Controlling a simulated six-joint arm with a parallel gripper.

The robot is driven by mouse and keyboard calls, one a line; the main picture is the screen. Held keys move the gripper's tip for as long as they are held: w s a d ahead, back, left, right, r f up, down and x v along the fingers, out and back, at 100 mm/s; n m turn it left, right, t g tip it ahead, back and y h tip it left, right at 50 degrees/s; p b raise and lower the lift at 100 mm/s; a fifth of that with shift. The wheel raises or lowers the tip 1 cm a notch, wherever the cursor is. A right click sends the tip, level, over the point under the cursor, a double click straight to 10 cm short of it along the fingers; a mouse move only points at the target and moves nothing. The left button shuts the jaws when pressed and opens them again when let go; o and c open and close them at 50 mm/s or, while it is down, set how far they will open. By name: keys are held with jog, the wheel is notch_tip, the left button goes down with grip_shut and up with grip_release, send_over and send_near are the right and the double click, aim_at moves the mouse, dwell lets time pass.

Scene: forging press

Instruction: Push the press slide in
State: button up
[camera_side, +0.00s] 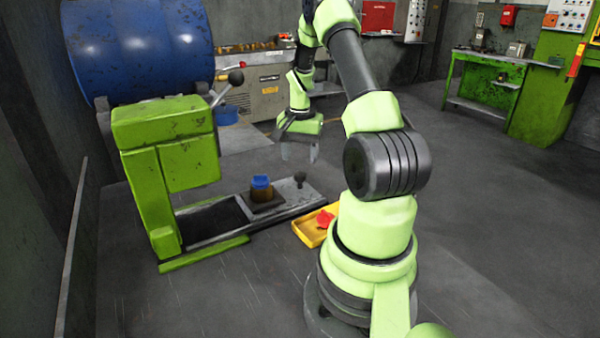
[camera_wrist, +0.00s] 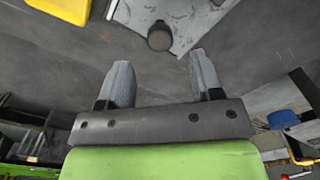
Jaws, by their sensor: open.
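The green press (camera_side: 165,150) stands at the left in the side view. Its metal slide (camera_side: 285,195) sticks out to the right from under the press head, with a dark round knob (camera_side: 300,178) near its outer end. A brown block with a blue top (camera_side: 261,188) stands on a dark plate on the slide. My gripper (camera_side: 300,157) is open and empty, with its fingers pointing down, apart from and above the knob. In the wrist view, the knob (camera_wrist: 160,37) and the slide's end (camera_wrist: 190,20) lie beyond my open fingers (camera_wrist: 160,60).
A yellow tray (camera_side: 305,233) with a red piece (camera_side: 325,218) lies on the floor beside the slide's outer end. Floor to the right is clear.

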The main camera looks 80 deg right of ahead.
aim_at(300, 173)
notch_tip(300, 173, down, 6)
jog(key=shift+r, duration=0.25)
grip_shut()
jog(key=w+a, duration=0.6)
jog(key=shift+w+a, duration=0.2)
grip_release()
